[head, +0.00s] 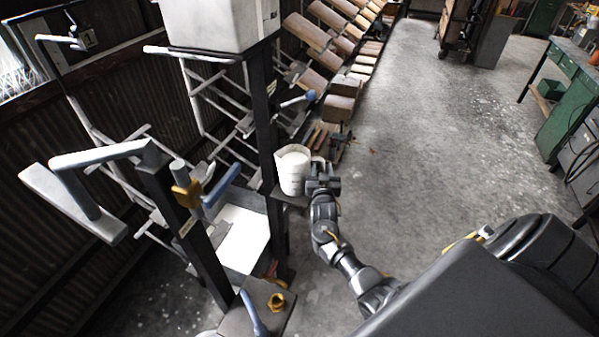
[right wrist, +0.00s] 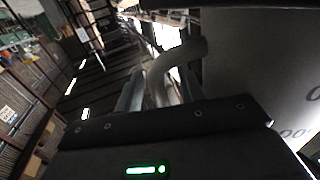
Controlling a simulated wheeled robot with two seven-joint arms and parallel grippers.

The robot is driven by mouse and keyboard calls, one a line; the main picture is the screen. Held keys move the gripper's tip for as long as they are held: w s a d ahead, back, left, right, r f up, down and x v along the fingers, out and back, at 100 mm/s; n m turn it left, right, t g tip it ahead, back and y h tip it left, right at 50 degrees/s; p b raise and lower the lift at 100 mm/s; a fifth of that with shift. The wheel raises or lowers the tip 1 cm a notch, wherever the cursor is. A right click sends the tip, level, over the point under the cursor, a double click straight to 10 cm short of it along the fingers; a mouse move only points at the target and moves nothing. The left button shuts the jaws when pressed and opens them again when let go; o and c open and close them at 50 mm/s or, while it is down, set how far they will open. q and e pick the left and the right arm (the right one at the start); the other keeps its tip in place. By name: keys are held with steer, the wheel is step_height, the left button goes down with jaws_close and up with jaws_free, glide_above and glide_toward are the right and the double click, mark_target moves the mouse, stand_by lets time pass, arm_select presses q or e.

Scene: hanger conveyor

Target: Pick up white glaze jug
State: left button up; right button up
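The white glaze jug (head: 293,172) stands upright on a small dark ledge (head: 298,201) of the post in the head view. My right gripper (head: 322,180) is at the jug's right side, where its handle is. In the right wrist view the curved handle (right wrist: 184,54) runs down between my two fingers (right wrist: 160,92), which sit close on both sides of it and look shut on it. The jug's pale body (right wrist: 262,62) fills the right of that view. The handle's lower end is hidden behind the gripper. My left gripper is not in view.
A dark post (head: 262,120) with a white box (head: 215,22) on top rises just left of the jug. Blue-handled levers (head: 222,184) and racks stand further left. Wooden blocks (head: 340,108) lie behind. The concrete floor (head: 430,130) to the right is clear.

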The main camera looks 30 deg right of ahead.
steer(key=shift+s, duration=0.1)
jaws_close()
stand_by(1.2)
steer(key=shift+d+r, duration=0.1)
steer(key=shift+r, duration=0.1)
